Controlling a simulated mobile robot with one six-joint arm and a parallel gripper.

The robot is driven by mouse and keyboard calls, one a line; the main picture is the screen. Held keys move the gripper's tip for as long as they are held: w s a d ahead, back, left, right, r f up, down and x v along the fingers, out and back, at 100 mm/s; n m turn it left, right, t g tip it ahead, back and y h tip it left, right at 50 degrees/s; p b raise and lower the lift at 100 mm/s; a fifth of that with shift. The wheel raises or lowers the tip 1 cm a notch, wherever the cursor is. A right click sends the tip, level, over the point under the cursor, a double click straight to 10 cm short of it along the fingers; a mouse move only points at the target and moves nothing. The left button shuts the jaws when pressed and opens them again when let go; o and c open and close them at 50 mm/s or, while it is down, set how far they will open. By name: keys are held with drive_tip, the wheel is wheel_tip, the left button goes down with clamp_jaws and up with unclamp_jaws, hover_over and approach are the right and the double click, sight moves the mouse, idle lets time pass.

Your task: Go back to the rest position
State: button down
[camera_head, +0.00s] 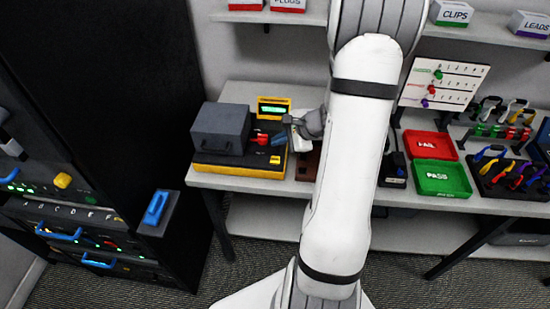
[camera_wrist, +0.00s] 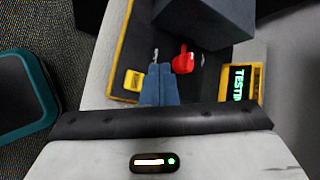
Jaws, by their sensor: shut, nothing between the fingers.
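My gripper (camera_wrist: 158,70) shows in the wrist view with its blue-grey fingers closed together and nothing between them. It hangs over the yellow-edged tester (camera_wrist: 118,55), close to a red knob or lever (camera_wrist: 183,60) and a yellow button (camera_wrist: 133,80). In the head view my white arm crosses the middle of the picture, and my gripper (camera_head: 272,146) is over the tester (camera_head: 240,171), just right of its dark grey box (camera_head: 220,128). The arm hides part of the bench behind it.
The tester's small display (camera_head: 273,108) is lit green. A red FAIL tray (camera_head: 430,145) and a green PASS tray (camera_head: 442,178) lie right of my arm. Cable racks (camera_head: 508,178) stand at the far right. A dark equipment rack (camera_head: 90,215) stands at left. A shelf with labelled boxes hangs above.

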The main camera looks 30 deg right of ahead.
drive_tip(key=shift+a, duration=0.1)
idle(0.5)
drive_tip(key=s+a+r+n+g, duration=0.2)
drive_tip(key=s+a+r+n, duration=0.15)
drive_tip(key=a, duration=0.25)
drive_tip(key=s+a+r+n+g, duration=0.1)
drive_tip(key=s+a+r+n, duration=0.1)
drive_tip(key=a+r+n, duration=0.35)
drive_tip(key=s+a+r+n+h+b, duration=0.1)
drive_tip(key=s+r+n+h, duration=0.1)
drive_tip(key=s+n, duration=0.3)
drive_tip(key=s+a+r+n+h, duration=0.2)
drive_tip(key=s+r+n+h, duration=0.1)
drive_tip(key=s, duration=0.5)
drive_tip(key=r+n, duration=0.1)
drive_tip(key=n, duration=0.1)
drive_tip(key=shift+s+a+r+n+g+h+b, duration=0.2)
drive_tip(key=shift+n+g+h+b, duration=0.1)
drive_tip(key=shift+g+b, duration=0.1)
